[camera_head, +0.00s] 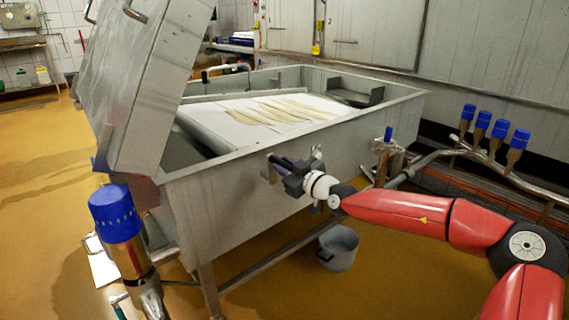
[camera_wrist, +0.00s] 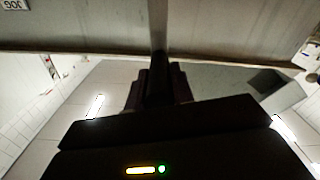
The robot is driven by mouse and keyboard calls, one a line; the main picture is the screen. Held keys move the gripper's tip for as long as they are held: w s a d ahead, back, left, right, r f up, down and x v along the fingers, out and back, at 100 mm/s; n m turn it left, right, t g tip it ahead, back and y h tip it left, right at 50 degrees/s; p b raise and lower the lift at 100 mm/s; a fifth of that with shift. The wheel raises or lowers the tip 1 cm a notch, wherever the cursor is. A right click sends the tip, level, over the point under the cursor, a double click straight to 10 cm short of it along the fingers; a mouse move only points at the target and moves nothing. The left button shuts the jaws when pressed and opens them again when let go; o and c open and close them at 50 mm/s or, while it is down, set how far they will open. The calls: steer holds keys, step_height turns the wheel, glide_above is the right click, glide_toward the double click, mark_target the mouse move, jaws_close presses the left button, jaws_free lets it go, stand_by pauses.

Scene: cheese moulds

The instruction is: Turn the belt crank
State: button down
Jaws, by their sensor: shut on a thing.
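The steel vat (camera_head: 235,193) has a white belt (camera_head: 200,122) inside with pale strips lying on it. My gripper (camera_head: 283,166) is at the vat's near side wall, shut on what appears to be the belt crank. The crank is small here and mostly hidden by the dark fingers. In the wrist view, an upright grey bar (camera_wrist: 158,28) runs down to my gripper (camera_wrist: 157,88), and its lower end is lost in the dark between the fingers. The crank's exact angle cannot be told.
A tilted steel lid (camera_head: 150,85) stands at the vat's left. A blue-capped pipe (camera_head: 113,215) is at front left. A grey bucket (camera_head: 338,248) stands on the floor below my arm. Blue-capped valves (camera_head: 500,128) line a pipe at right. The yellow floor at left is clear.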

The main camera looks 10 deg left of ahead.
steer(key=shift+w+d+r+m, duration=0.1)
steer(key=shift+w+d+m, duration=0.2)
steer(key=shift+m, duration=0.2)
steer(key=c, duration=1.2)
jaws_free()
steer(key=v, duration=0.7)
steer(key=shift+s+d, duration=0.2)
steer(key=shift+d, duration=0.1)
